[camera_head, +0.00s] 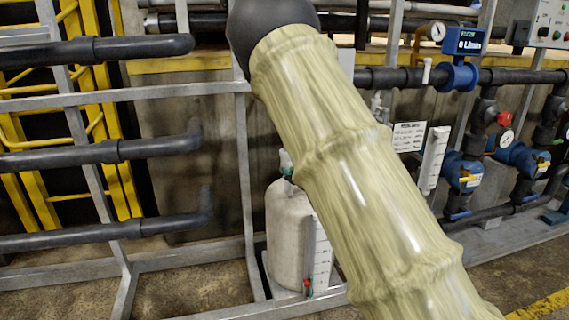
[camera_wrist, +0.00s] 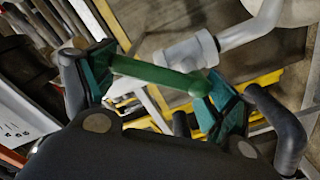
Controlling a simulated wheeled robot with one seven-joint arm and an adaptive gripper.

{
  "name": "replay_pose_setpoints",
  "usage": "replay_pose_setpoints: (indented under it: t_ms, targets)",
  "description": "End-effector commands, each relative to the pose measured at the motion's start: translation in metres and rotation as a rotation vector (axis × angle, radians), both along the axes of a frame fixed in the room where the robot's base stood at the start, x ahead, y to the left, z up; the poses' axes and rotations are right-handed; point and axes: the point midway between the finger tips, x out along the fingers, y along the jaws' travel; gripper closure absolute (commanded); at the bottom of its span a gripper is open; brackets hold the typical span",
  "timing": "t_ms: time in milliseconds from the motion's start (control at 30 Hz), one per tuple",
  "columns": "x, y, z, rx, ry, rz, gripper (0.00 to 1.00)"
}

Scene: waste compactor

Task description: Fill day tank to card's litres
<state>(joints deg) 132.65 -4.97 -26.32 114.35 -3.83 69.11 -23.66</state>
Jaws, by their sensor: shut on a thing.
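The day tank may be the pale upright cylinder (camera_head: 288,235) at the lower middle of the head view. A white scale strip (camera_head: 321,255) stands at its right side, with a small red and green fitting (camera_head: 308,285) at its foot. The printed card (camera_head: 408,136) hangs right of my arm; its text is too small to read. My gripper (camera_wrist: 158,88) shows in the wrist view, its teal pads at the two ends of a green handle (camera_wrist: 158,74). It is shut on that handle, which sits beside a grey pipe fitting (camera_wrist: 187,52). My arm hides the gripper in the head view.
A blue flow meter (camera_head: 468,42) reads 0 L/min. Blue and yellow valves (camera_head: 466,172), gauges and dark pipes fill the right. A second scale strip (camera_head: 433,160) stands near the card. Grey frame rails and dark pipes (camera_head: 100,150) cross the left. A control box (camera_head: 550,22) is upper right.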

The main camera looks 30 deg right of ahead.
Motion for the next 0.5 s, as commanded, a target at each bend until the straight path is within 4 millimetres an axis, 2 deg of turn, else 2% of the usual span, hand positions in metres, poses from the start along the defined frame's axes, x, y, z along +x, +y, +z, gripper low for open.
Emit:
replay_pose_setpoints:
  t_ms: [500]
  targets:
    - [-0.0043, -0.0065, -0.001, -0.037, 0.011, -0.01, 0.57]
